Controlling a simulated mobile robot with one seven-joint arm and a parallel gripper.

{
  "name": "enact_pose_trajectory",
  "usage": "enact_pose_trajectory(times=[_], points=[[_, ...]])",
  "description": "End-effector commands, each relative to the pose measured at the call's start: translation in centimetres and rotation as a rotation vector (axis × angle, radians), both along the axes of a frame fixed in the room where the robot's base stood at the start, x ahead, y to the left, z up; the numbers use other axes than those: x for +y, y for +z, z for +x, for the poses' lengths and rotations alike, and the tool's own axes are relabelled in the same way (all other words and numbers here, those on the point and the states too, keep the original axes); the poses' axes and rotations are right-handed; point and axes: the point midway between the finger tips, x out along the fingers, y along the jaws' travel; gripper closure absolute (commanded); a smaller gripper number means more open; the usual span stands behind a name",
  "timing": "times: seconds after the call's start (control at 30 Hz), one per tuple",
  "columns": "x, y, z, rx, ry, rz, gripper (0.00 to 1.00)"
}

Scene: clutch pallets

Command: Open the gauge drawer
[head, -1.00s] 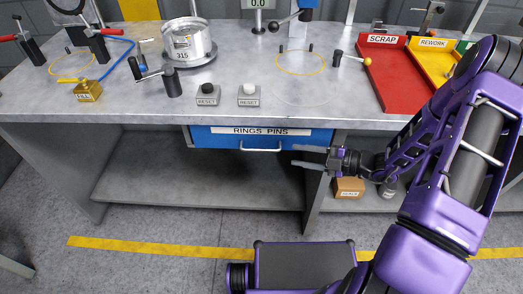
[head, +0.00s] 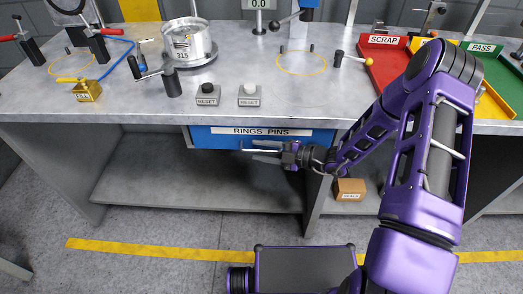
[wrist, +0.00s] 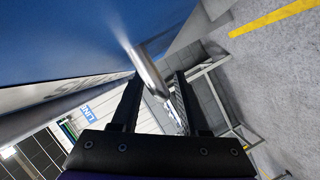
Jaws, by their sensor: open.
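The blue drawer (head: 210,139), labelled RINGS PINS, sits shut under the workbench top, and its blue front also shows large in the wrist view (wrist: 70,35). My gripper (head: 250,155) is open in front of the drawer, at the height of its handle, with the fingers pointing left. In the head view the fingers partly hide the handle. In the wrist view the silver handle bar (wrist: 151,70) lies between the tips of my open fingers (wrist: 158,78). I cannot tell whether either finger touches it.
The workbench top (head: 240,115) overhangs the drawer, with a lower shelf (head: 200,185) beneath. A small cardboard box (head: 349,189) stands at the right of the shelf. A red SCRAP tray (head: 385,60) is on the bench.

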Motion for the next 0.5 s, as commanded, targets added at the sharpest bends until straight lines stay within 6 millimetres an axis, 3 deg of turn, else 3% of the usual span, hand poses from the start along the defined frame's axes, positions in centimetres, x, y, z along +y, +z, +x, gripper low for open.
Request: enact_pose_trajectory(times=[0.03,0.3,0.5], points=[[-0.02,0.00,-0.01,0.000,0.000,0.000,0.55],[-0.05,0.01,-0.01,0.000,0.000,0.000,1.00],[-0.07,0.00,-0.01,0.000,-0.001,-0.001,1.00]])
